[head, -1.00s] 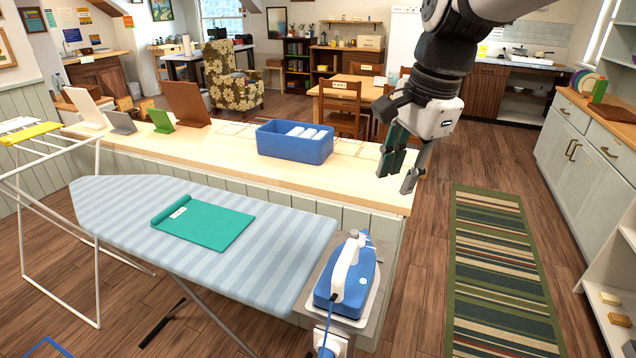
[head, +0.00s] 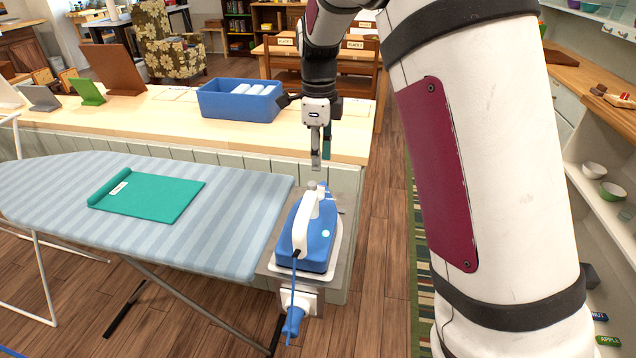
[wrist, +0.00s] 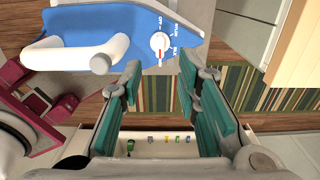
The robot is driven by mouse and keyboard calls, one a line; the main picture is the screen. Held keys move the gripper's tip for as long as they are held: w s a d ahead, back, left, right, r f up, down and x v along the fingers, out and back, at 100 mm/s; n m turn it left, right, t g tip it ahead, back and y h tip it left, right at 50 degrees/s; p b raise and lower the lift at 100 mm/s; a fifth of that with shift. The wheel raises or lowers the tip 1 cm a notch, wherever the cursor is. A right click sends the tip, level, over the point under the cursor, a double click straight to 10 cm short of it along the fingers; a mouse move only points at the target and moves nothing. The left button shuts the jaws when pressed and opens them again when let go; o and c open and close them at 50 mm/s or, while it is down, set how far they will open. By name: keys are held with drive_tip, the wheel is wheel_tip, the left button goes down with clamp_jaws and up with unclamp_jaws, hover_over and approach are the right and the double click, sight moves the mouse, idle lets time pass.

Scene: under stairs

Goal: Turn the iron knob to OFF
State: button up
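The blue iron (head: 320,247) with a white handle rests on the grey plate (head: 265,262) at the right end of the ironing board (head: 60,185). Its white knob (wrist: 160,42) shows near the top of the wrist view, with a reddish pointer mark on its lower side. The printed OFF lies above the knob there, with NYLON and SILK to its right. My gripper (head: 320,150) hangs fingers-down just beyond the iron's far end. In the wrist view my gripper (wrist: 164,90) is open and empty, its teal pads apart, with the knob clear of them.
A teal folded cloth (head: 150,195) lies on the board. A blue bin (head: 235,103) with white rolls stands on the counter (head: 170,110) behind. The iron's blue cord (head: 293,285) runs down to a plug. A striped rug (wrist: 240,75) lies on the floor at right.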

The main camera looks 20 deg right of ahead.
sight(319, 186)
wheel_tip(319, 186, down, 8)
drive_tip(key=shift+f, duration=0.15)
idle(0.3)
clamp_jaws()
